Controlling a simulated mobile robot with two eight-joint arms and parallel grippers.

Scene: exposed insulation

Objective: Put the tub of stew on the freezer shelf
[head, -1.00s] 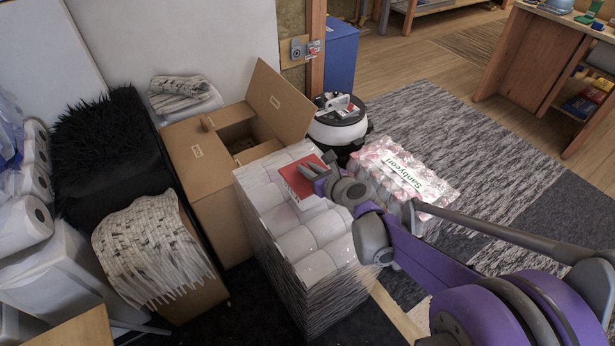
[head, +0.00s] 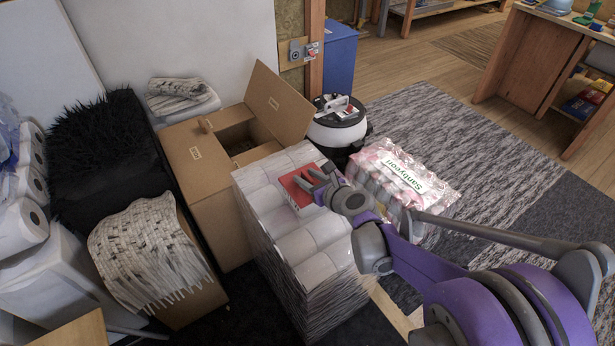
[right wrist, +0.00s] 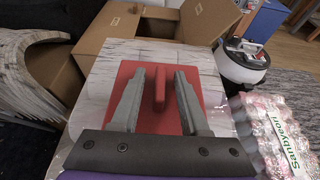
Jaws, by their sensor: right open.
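A square red object with an upright red handle, probably the tub of stew (head: 292,192), lies on top of a stack of wrapped white rolls. In the right wrist view the red handle (right wrist: 159,88) stands between the fingers. My right gripper (head: 312,180) is open just above the red top, its fingers on either side of the handle; I cannot see contact. The gripper also shows in the right wrist view (right wrist: 160,75). I cannot make out the freezer shelf. My left gripper is not in view.
The roll stack (head: 318,270) stands beside an open cardboard box (head: 200,165). A white and black vacuum (head: 338,130) and a pink-and-white wrapped pack (head: 395,175) stand behind and right. A fringed pale textile (head: 150,250) lies at left. The grey rug (head: 470,130) is clear.

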